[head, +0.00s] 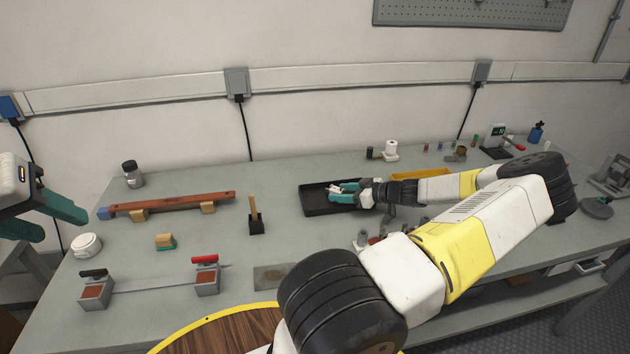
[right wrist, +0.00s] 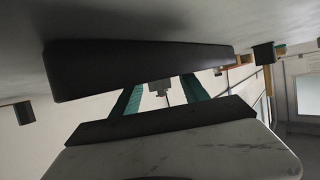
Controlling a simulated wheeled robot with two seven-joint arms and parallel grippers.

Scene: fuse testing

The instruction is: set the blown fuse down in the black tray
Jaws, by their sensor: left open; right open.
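The black tray (head: 312,206) lies on the bench in the middle of the head view, and its dark side also fills the upper part of the right wrist view (right wrist: 140,72). My right gripper (head: 340,191) is open at the tray, its teal fingers (right wrist: 160,100) low over it. A small pale piece (head: 333,189), which looks like the fuse, shows at the fingertips. I cannot tell whether it rests on the tray floor. My left gripper (head: 45,218) is open and empty at the far left, away from the tray.
A wooden-handled tool in a black block (head: 255,222) stands left of the tray. A reddish bar on wooden blocks (head: 172,203) lies further left. A yellow tray (head: 420,174) is behind my right arm. Two clamp blocks (head: 207,276) stand at the front left.

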